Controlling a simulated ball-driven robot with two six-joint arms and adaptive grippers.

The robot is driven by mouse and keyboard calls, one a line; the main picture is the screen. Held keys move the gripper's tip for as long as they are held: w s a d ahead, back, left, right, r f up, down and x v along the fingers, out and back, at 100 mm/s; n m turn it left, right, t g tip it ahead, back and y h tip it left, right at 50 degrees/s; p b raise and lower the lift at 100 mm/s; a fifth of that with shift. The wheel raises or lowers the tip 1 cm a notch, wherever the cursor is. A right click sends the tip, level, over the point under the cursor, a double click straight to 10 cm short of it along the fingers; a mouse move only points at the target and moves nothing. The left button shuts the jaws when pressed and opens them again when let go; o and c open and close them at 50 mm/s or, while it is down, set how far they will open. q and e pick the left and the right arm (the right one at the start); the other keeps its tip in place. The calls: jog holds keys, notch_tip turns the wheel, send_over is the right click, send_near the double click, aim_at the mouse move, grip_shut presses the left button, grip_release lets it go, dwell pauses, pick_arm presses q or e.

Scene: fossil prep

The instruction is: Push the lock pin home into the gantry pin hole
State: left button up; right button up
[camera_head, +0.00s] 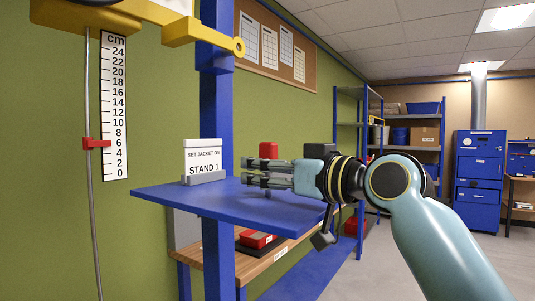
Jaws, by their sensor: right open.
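A yellow gantry beam (185,30) crosses the top left; a round eye with a small hole (239,47) is at its right end. I cannot tell whether this eye is the pin hole of the task. A red block-like thing (268,149) shows just behind my right gripper, over the blue shelf; its lower part is hidden, and I cannot tell whether it is the lock pin. My right gripper (243,171) points left above the shelf, with its fingers apart and nothing seen between them. My left gripper is out of view.
The blue shelf (200,200) on a blue post (216,110) bears a sign (203,157) reading "SET JACKET ON STAND 1". A cm scale (114,105) with a red pointer (97,143) hangs at left. A wooden bench (215,262) with a red-and-black thing (257,240) is below.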

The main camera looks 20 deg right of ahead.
grip_shut()
dwell(0.3)
dwell(0.4)
